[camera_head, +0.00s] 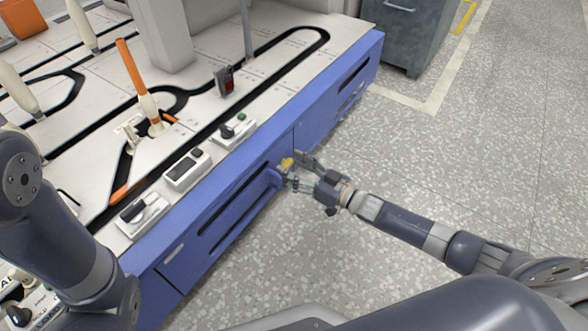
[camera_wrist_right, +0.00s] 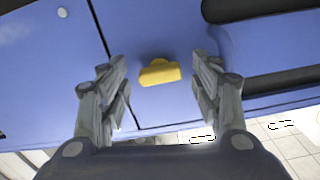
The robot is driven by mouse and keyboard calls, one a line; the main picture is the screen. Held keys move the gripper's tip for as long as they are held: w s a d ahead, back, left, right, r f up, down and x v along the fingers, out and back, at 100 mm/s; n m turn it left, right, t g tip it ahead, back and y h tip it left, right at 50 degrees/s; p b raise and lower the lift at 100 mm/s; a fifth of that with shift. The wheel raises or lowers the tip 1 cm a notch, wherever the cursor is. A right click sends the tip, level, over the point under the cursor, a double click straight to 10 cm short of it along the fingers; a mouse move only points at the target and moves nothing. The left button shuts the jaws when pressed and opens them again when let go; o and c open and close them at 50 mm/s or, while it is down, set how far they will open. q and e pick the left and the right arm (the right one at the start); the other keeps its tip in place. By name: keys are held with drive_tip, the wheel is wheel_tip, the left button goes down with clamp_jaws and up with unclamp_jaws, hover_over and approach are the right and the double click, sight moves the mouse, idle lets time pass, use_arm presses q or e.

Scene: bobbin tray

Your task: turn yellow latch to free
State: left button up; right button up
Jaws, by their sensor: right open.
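The yellow latch (camera_head: 286,163) is on the blue side panel of the workbench in the head view. In the right wrist view the yellow latch (camera_wrist_right: 160,72) lies near the middle, roughly level and slightly tilted. My right gripper (camera_head: 294,168) is open at the panel, its fingers on either side of the latch. In the right wrist view the open fingers (camera_wrist_right: 160,80) show gaps to the latch on both sides; I cannot tell how deep it sits between them. My left arm shows at the left edge of the head view, but its gripper is not visible.
The blue bench panel (camera_head: 235,200) has long dark slots and a vertical seam near the latch. On the white bench top stand switch boxes (camera_head: 232,131) and a black track. A grey cabinet (camera_head: 408,32) stands behind. The speckled floor (camera_head: 480,140) to the right is clear.

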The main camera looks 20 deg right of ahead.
drive_tip(key=c, duration=1.1)
